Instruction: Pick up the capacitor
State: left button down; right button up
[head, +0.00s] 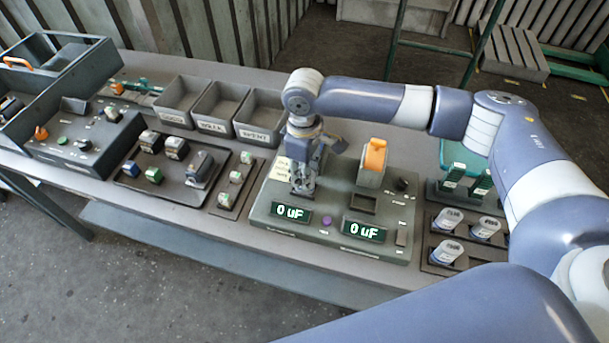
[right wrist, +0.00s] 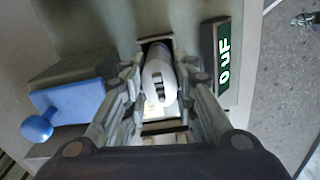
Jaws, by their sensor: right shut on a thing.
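My right gripper (head: 303,188) is over the left part of the tester in the head view. In the right wrist view its fingers (right wrist: 162,92) are shut on the capacitor from both sides. In the head view the gripper hides this capacitor. My left gripper is not in view.
The tester has two displays (head: 364,231) reading 0 uF, an orange-topped lever (head: 375,156) and an empty slot (head: 362,203). Three grey bins (head: 220,108) stand behind. Trays of parts (head: 165,182) and a toolbox (head: 75,85) are at left.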

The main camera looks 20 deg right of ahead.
jog(key=shift+r, duration=0.45)
jog(key=shift+s+r+b, duration=0.3)
jog(key=shift+r+b, duration=0.1)
jog(key=shift+r, duration=0.1)
jog(key=shift+s+r+b, duration=0.25)
jog(key=shift+r+b, duration=0.1)
jog(key=shift+r, duration=0.1)
jog(key=s+d+r+m+b, duration=0.1)
jog(key=s+d+m, duration=0.1)
jog(key=s+m, duration=0.3)
jog(key=s+d+r+m+b, duration=0.2)
jog(key=s+m, duration=0.2)
jog(key=s, duration=0.4)
jog(key=shift+m+b, duration=0.3)
jog(key=shift+m, duration=0.1)
jog(key=shift+w, duration=0.1)
